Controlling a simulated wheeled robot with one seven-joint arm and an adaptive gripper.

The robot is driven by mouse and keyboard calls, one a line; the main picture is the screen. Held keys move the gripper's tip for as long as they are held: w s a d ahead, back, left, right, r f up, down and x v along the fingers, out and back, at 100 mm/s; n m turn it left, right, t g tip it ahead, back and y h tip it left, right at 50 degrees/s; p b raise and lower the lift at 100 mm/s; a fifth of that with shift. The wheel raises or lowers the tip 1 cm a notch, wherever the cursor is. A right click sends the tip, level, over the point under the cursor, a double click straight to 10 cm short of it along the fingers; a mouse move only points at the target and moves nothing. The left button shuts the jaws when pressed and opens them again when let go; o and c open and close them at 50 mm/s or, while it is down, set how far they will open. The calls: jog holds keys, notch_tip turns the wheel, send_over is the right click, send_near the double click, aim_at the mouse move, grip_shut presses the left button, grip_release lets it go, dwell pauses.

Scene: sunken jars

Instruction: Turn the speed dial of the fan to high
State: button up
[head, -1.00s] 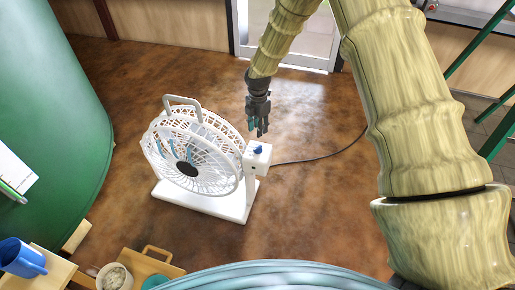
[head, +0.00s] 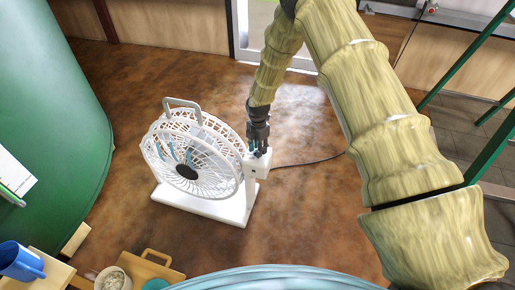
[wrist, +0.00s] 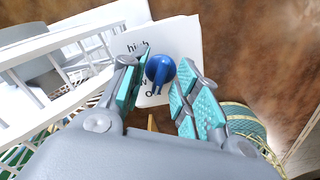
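The white fan (head: 195,165) stands on the brown floor with its base flat. Its control box (head: 257,166) is at the right of the cage. In the wrist view the blue speed dial (wrist: 159,70) sits on the white panel (wrist: 180,32), with "high" printed at its upper left and other labels, partly hidden, below. The dial's ridge points down, toward the lower label. My gripper (wrist: 162,78) is open, with its teal-padded fingers on either side of the dial, not visibly closed on it. In the head view my gripper (head: 258,150) is right over the box and hides the dial.
A cord (head: 310,161) runs right from the fan across the floor. A green rounded body (head: 50,110) stands at the left. A blue mug (head: 20,262), a bowl (head: 112,279) and a wooden board (head: 150,268) are at the lower left. Floor right of the fan is clear.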

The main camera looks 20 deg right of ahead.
grip_shut()
jog(key=shift+r+m, duration=0.1)
jog(key=shift+m, duration=0.3)
jog(key=m+p, duration=0.2)
jog(key=m, duration=0.2)
jog(key=shift+m, duration=0.3)
jog(key=m+p, duration=0.1)
jog(key=m, duration=0.5)
jog(key=shift+w, duration=0.15)
jog(key=m+p, duration=0.1)
jog(key=m, duration=0.5)
jog(key=shift+a+r+m, duration=0.1)
jog(key=shift+m, duration=0.3)
jog(key=m, duration=0.5)
jog(key=shift+m, duration=0.3)
jog(key=shift+w, duration=0.1)
